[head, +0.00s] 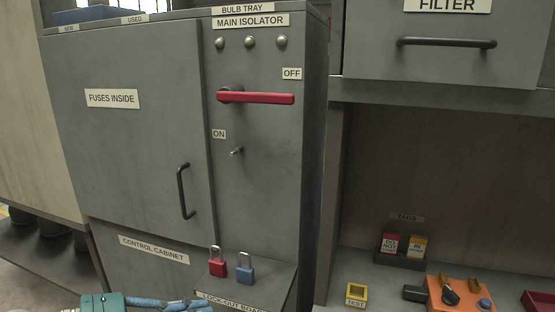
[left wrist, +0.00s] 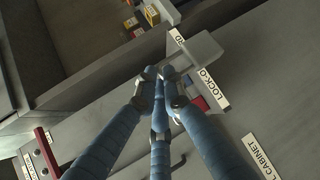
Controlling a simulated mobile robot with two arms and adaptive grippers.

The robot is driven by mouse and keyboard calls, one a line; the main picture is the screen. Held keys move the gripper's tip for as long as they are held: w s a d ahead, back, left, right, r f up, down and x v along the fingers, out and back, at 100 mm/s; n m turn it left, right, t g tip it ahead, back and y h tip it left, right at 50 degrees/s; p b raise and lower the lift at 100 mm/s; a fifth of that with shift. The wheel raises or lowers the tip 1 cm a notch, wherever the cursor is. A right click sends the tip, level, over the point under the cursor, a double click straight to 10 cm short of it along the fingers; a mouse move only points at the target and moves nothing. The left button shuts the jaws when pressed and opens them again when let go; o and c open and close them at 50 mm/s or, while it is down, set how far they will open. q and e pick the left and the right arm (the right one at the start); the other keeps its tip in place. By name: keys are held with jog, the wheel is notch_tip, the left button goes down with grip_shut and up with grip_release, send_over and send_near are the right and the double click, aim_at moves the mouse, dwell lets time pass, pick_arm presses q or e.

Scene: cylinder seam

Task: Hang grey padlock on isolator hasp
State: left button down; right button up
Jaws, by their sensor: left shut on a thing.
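My left gripper (left wrist: 167,78) has blue fingers drawn together on a light grey block, the grey padlock (left wrist: 203,50); its shackle cannot be made out. The padlock covers the middle of the lock-out board label in the left wrist view. In the head view the blue fingers (head: 185,304) show at the bottom edge, low in front of the cabinet; the padlock is not visible there. The red isolator handle (head: 257,97) lies level beside the OFF label. A small metal fitting (head: 237,151), perhaps the hasp, sticks out beside the ON label. My right gripper is not in view.
A red padlock (head: 217,263) and a blue padlock (head: 245,268) stand on the lock-out shelf (head: 275,280). The cabinet door handle (head: 183,190) sticks out at left. At right are a tag holder (head: 400,258), a yellow tray (head: 356,295) and an orange box (head: 458,297).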

pick_arm(q)
jog(key=s+a+f, duration=0.4)
jog(key=s, duration=0.2)
jog(key=shift+s+f+n+t+y, duration=0.3)
jog(key=w+d+r, duration=0.8)
jog(key=w+r, duration=0.2)
jog(key=r, duration=0.2)
jog(key=w+d+r+m+g, duration=0.1)
jog(key=w+d+r, duration=0.7)
jog(key=r, duration=0.5)
jog(key=shift+w+d+r+h, duration=0.2)
jog(key=shift+w+h, duration=0.2)
jog(key=shift+w, duration=0.5)
